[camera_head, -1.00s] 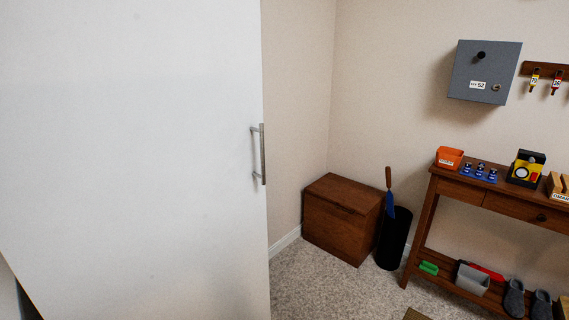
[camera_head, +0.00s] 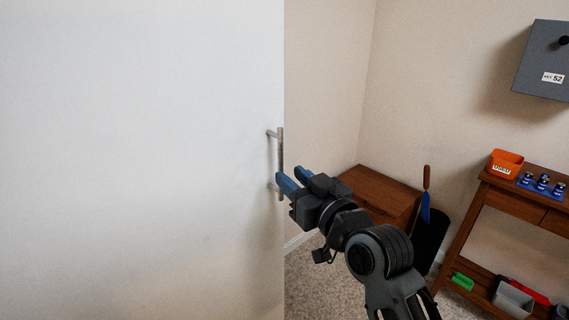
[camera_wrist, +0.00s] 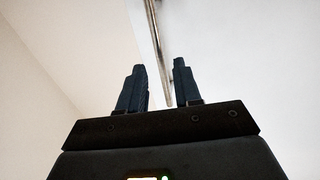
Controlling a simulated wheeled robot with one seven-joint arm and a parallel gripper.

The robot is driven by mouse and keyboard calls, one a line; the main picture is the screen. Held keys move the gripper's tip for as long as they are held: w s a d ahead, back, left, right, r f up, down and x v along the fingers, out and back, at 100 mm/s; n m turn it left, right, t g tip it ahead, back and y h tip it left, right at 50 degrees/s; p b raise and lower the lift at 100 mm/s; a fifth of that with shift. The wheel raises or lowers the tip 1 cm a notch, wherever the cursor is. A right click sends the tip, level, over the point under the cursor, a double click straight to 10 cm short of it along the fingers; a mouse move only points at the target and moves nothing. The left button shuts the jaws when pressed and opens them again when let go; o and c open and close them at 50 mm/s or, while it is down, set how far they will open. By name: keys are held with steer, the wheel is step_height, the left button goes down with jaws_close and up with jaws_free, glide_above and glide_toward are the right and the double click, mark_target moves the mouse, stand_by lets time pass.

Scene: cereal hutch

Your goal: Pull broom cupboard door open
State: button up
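The broom cupboard door (camera_head: 130,150) is a large white panel filling the left of the head view; no gap at its edge is visible. Its vertical metal bar handle (camera_head: 281,145) stands near the door's right edge. My gripper (camera_head: 288,176) is at the handle's lower half, with blue-tipped fingers pointing toward the door. In the wrist view the handle (camera_wrist: 155,35) runs down from the top between the two fingers (camera_wrist: 160,75). The fingers are apart, with space between each of them and the bar.
A brown wooden chest (camera_head: 380,190) stands in the corner beyond my arm. A black bin (camera_head: 430,235) with a blue-bladed tool is beside it. A wooden console table (camera_head: 512,202) and a grey wall box (camera_head: 545,62) are on the right. Carpet lies between.

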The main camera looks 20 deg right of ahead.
mark_target(282, 169)
steer(key=shift+w+a+p, duration=0.15)
steer(key=shift+w+a, duration=0.05)
steer(key=shift+w, duration=1.1)
steer(key=shift+w+a+p, duration=0.15)
steer(key=shift+w, duration=1.15)
steer(key=shift+c, duration=0.3)
jaws_close()
